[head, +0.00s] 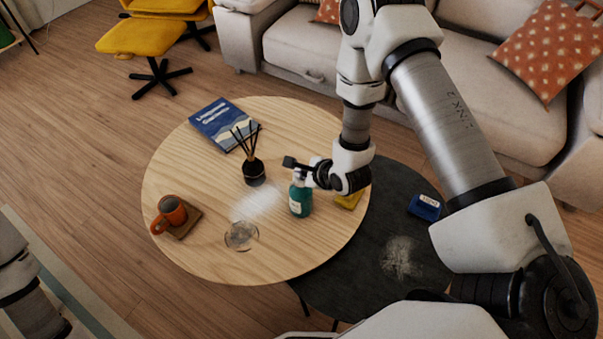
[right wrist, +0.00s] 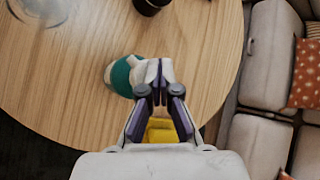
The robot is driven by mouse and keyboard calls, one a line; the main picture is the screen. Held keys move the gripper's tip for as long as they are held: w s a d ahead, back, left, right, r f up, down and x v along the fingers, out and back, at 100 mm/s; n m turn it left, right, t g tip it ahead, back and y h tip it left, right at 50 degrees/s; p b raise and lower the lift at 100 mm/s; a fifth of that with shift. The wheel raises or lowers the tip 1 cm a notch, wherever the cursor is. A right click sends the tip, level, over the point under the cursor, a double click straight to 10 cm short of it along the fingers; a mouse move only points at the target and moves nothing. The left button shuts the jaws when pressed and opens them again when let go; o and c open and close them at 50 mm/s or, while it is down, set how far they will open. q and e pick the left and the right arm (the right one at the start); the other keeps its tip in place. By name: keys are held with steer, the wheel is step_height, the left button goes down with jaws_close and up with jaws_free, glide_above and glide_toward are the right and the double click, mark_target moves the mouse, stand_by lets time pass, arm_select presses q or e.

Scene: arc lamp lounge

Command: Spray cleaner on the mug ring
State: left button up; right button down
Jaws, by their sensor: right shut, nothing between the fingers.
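The teal spray bottle (head: 300,201) with a white head stands upright on the round wooden table. The mug ring (head: 241,236) is a dark circular mark to its lower left. A whitish spray patch (head: 258,203) shows between the bottle and the ring, towards the reed diffuser. My right gripper (head: 297,164) is shut and empty at the height of the bottle's head. In the right wrist view the bottle (right wrist: 123,76) is just left of the shut fingertips (right wrist: 159,72); I cannot tell if they touch. The ring (right wrist: 42,8) is at the upper left there. My left gripper is out of view.
A reed diffuser (head: 253,171), a book (head: 222,124) and an orange mug (head: 171,211) on a coaster (head: 186,221) stand on the wooden table. A yellow item (head: 349,200) lies right of the bottle. A dark lower table (head: 360,266) holds a blue box (head: 425,207).

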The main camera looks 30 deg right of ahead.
steer(key=shift+r, duration=0.35)
steer(key=shift+r+p, duration=0.1)
steer(key=shift+p, duration=0.25)
step_height(320, 180, up, 6)
steer(key=p, duration=0.4)
stand_by(0.5)
